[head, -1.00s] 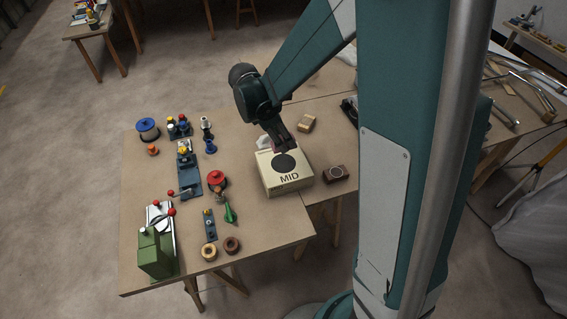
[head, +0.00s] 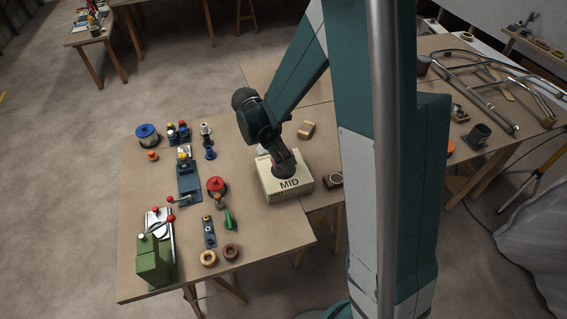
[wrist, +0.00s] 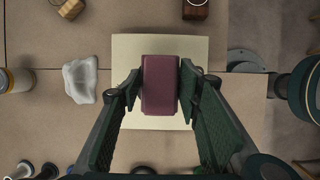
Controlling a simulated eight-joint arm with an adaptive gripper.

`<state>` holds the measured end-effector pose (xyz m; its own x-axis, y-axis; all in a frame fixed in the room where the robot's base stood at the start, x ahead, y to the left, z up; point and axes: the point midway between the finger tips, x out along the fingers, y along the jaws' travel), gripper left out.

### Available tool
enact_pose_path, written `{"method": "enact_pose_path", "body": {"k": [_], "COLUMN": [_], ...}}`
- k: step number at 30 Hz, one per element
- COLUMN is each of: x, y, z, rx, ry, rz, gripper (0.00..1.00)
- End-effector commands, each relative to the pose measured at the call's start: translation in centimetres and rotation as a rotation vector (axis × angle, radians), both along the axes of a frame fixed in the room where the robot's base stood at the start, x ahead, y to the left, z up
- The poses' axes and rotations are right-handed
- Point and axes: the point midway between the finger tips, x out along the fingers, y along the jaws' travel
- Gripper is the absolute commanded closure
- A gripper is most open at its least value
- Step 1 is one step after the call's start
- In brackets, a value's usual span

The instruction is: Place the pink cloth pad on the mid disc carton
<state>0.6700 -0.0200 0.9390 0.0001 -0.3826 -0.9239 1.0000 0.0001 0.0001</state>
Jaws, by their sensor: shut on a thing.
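The pink cloth pad (wrist: 160,104), a dark pinkish block, is held between the two fingers of my gripper (wrist: 161,84) in the wrist view. The cream mid disc carton (wrist: 196,51) is below the pad and shows around it. In the head view the carton (head: 289,190) stands on the table with MID on its near side. My gripper (head: 284,165) points down over the middle of the carton's top and hides the disc mark. I cannot tell whether the pad touches the carton.
A white lumpy object (wrist: 81,80) lies left of the carton in the wrist view. A light wooden block (head: 306,130) and a dark block with a ring (head: 335,179) are near the carton. Several tools and fittings, including a red-topped part (head: 216,185), stand to the left.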

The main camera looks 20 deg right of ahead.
Motion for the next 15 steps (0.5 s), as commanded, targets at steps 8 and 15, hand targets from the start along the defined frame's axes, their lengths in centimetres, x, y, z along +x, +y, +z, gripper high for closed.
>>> {"method": "enact_pose_path", "body": {"k": [8,15], "x": [0.0,0.0], "y": [0.0,0.0], "z": [-0.1,-1.9], "rx": [0.0,0.0], "ry": [0.0,0.0], "rz": [0.0,0.0], "gripper": [0.77,0.77]}}
